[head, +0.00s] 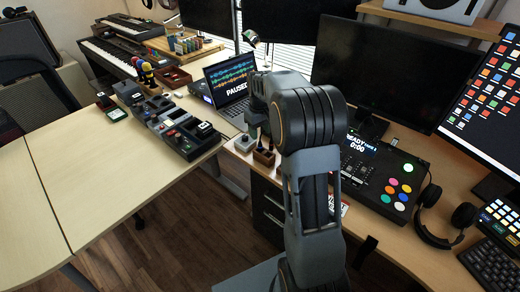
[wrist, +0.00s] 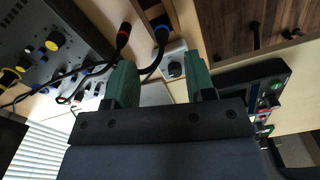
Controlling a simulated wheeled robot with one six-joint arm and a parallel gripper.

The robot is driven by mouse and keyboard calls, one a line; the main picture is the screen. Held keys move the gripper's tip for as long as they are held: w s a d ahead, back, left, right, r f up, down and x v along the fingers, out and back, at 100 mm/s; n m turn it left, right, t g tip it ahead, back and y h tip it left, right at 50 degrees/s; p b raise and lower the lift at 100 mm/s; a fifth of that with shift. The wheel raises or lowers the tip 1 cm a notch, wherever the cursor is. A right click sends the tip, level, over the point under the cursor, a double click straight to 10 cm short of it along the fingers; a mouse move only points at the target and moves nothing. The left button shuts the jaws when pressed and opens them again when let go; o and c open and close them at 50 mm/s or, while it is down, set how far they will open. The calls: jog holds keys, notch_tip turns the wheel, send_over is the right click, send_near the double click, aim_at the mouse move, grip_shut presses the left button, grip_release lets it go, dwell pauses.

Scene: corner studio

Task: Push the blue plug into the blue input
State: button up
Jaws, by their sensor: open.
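In the wrist view, my gripper (wrist: 159,78) is open, with its two green fingers apart and nothing held between them. A plug with a blue ring (wrist: 162,35) is just beyond the fingertips, beside a wooden holder (wrist: 178,22); its black cable runs left. A plug with a red ring (wrist: 125,30) is to its left. A small light-grey box with a round dark opening (wrist: 175,68) shows between the fingers, below the blue-ringed plug. I cannot tell which socket is the blue input. In the head view, my arm hides most of my gripper and the plugs.
A dark panel (wrist: 45,55) with blue and yellow round parts lies left in the wrist view. A black device (wrist: 262,95) is close to the right finger. A console (head: 385,180) stands right of my arm.

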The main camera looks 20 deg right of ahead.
aim_at(260, 146)
jog(key=shift+f, duration=0.85)
jog(key=shift+f, duration=0.1)
jog(key=shift+s+a+f+b, duration=0.15)
jog(key=shift+f+b, duration=0.25)
jog(key=shift+f, duration=2.1)
jog(key=shift+c, duration=0.5)
grip_shut()
